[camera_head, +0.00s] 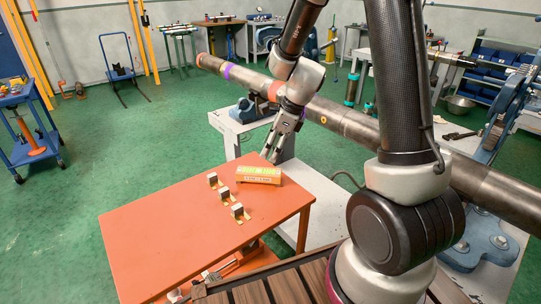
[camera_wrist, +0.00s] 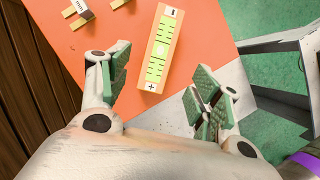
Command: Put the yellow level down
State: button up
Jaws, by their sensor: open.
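The yellow level (camera_head: 254,174) lies flat on the orange table (camera_head: 150,235), near its far right corner. In the wrist view the level (camera_wrist: 161,48) shows its lime-green top face with marks and plus and minus ends. My gripper (camera_head: 276,150) is just behind and above the level in the head view. In the wrist view my gripper (camera_wrist: 160,90) has its two green-padded fingers spread wide apart. The near plus end of the level reaches toward the gap between them. Nothing is held, and no finger appears to touch the level.
Several small white-and-yellow blocks (camera_head: 223,192) stand in a row left of the level. A long steel pipe (camera_head: 345,122) runs behind the table, held over a grey bench (camera_head: 232,125). The table's left part is clear.

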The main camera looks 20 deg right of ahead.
jog(key=s+d+r+n+t+h, duration=0.1)
jog(key=s+d+r+n, duration=0.1)
jog(key=s+r+n, duration=0.45)
jog(key=s+d+r+n, duration=0.3)
jog(key=s+r+n, duration=0.25)
jog(key=r, duration=0.25)
jog(key=s+d+r+n+h, duration=0.1)
jog(key=s+d+r+n, duration=0.1)
jog(key=s+n, duration=0.3)
jog(key=s+d+r+n+t+h, duration=0.1)
jog(key=s+d+r+n+h, duration=0.1)
jog(key=s+n, duration=0.4)
jog(key=shift+s+d+r, duration=0.6)
jog(key=shift+s+d, duration=0.2)
jog(key=shift+d, duration=0.2)
